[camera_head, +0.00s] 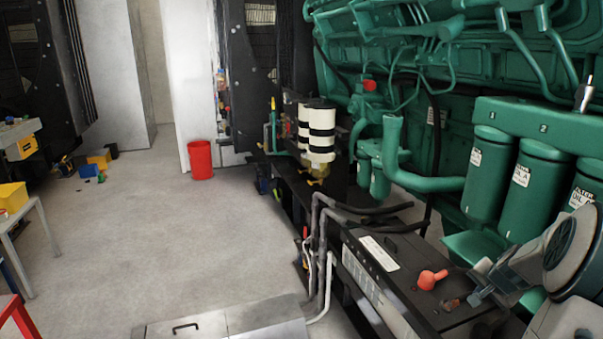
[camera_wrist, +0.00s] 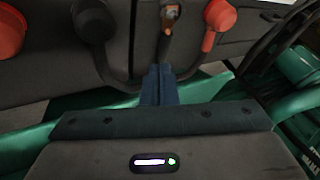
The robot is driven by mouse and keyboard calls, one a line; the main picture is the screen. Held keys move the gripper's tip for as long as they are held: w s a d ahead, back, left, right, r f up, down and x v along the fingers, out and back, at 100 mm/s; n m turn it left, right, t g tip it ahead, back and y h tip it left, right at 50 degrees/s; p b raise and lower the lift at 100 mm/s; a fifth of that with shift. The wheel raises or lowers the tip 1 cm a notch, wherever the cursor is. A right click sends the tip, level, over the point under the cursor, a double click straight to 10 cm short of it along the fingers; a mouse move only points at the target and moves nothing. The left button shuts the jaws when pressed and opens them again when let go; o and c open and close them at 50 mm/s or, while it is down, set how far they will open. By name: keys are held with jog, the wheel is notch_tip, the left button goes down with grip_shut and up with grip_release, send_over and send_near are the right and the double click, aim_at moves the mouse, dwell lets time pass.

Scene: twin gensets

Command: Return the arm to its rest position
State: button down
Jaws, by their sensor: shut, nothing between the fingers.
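My gripper (camera_head: 472,299) is at the lower right in the head view, low over the dark battery top (camera_head: 397,281). In the wrist view its blue fingers (camera_wrist: 158,70) are together, with nothing held between them. A bare copper-coloured terminal (camera_wrist: 170,20) shows just beyond the fingertips. I cannot tell whether the fingers touch it or the dark cable by it. My arm (camera_head: 545,255) reaches in from the right edge, close to the green filters.
An orange-red terminal cap (camera_head: 430,279) is beside the gripper; red caps (camera_wrist: 218,20) show in the wrist view. Green filters (camera_head: 540,180) and a green engine pipe (camera_head: 425,181) stand close behind. Grey pipes (camera_head: 318,245) rise to the left. A red bucket (camera_head: 200,160) stands on open floor.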

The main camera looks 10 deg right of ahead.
jog(key=s+a+r+n+g+y+p, duration=0.1)
jog(key=a+r+n+p, duration=0.3)
jog(key=a, duration=0.8)
jog(key=a+r+n+y+b, duration=0.1)
jog(key=a+r+n, duration=0.35)
jog(key=a, duration=0.75)
jog(key=s+a+r+n+g+p, duration=0.1)
jog(key=s+a+r, duration=0.3)
jog(key=s+a, duration=0.4)
jog(key=s+a+r+n+g+p, duration=0.1)
jog(key=s+a+r+n+p, duration=0.2)
jog(key=s+a, duration=0.5)
jog(key=shift+r+n+y, duration=0.3)
jog(key=shift+r+n, duration=0.05)
jog(key=shift+n, duration=0.1)
